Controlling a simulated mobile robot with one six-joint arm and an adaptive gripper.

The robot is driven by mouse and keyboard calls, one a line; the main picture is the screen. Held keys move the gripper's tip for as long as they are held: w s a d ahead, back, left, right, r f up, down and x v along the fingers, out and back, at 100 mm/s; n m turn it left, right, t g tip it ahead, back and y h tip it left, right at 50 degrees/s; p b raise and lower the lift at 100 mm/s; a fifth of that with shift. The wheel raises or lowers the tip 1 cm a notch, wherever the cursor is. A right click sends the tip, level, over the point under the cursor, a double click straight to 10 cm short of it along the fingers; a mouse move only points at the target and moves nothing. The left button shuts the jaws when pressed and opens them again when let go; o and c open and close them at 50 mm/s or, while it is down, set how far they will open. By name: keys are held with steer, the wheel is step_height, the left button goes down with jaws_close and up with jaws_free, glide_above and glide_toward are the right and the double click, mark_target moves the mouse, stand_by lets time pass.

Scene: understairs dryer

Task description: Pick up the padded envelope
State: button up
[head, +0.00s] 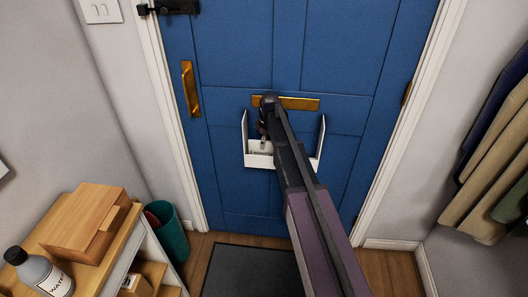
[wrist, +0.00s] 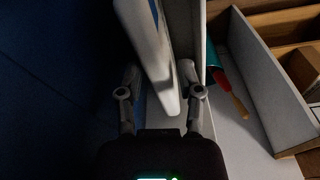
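A pale, soft-edged thing that looks like the padded envelope (wrist: 152,50) stands on edge between my fingers in the wrist view. My gripper (wrist: 160,82) is open, with one finger on each side of it; I cannot tell whether either finger touches it. In the head view my gripper (head: 263,130) reaches down into the white letter box (head: 245,140) on the blue door. A pale piece (head: 260,147) shows inside the box, partly hidden by my arm; I cannot tell if it is the envelope.
The blue door (head: 335,45) has a brass letter slot (head: 300,103) above the box and a brass handle (head: 190,88). A shelf unit with a wooden box (head: 85,225) and bottle (head: 40,272) stands left, by a teal bin (head: 170,228). Coats (head: 490,160) hang right.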

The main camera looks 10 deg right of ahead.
jaws_close()
steer(key=shift+r, duration=0.1)
steer(key=shift+s+r+p, duration=0.2)
steer(key=shift+r+p, duration=0.15)
steer(key=shift+p, duration=0.1)
step_height(320, 180, up, 6)
steer(key=p, duration=0.6)
steer(key=shift+r, duration=0.1)
steer(key=s+a, duration=0.3)
steer(key=s, duration=0.6)
steer(key=s+a, duration=0.3)
steer(key=s, duration=0.6)
steer(key=shift+s, duration=0.35)
steer(key=shift+r+p, duration=1.9)
steer(key=shift+p, duration=0.1)
